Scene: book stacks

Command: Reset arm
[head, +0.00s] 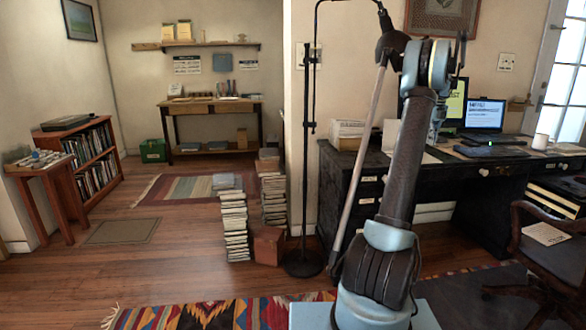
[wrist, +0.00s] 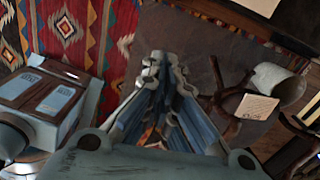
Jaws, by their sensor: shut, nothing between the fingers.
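My gripper (wrist: 163,66) shows in the wrist view with its fingers together and nothing between them. It points out over dark floor covering, apart from any object. In the head view my arm rises in the right half of the picture in front of the desk. The gripper is not clearly seen there, as the arm hides part of that area.
A dark desk (head: 345,176) with a laptop (head: 485,114) stands behind my arm. A wooden chair (head: 545,262) is at right; a tall lamp stand (head: 304,262) and book stacks (head: 234,222) are left of the arm. Open floor lies at left, with a patterned rug (head: 215,314) in front.

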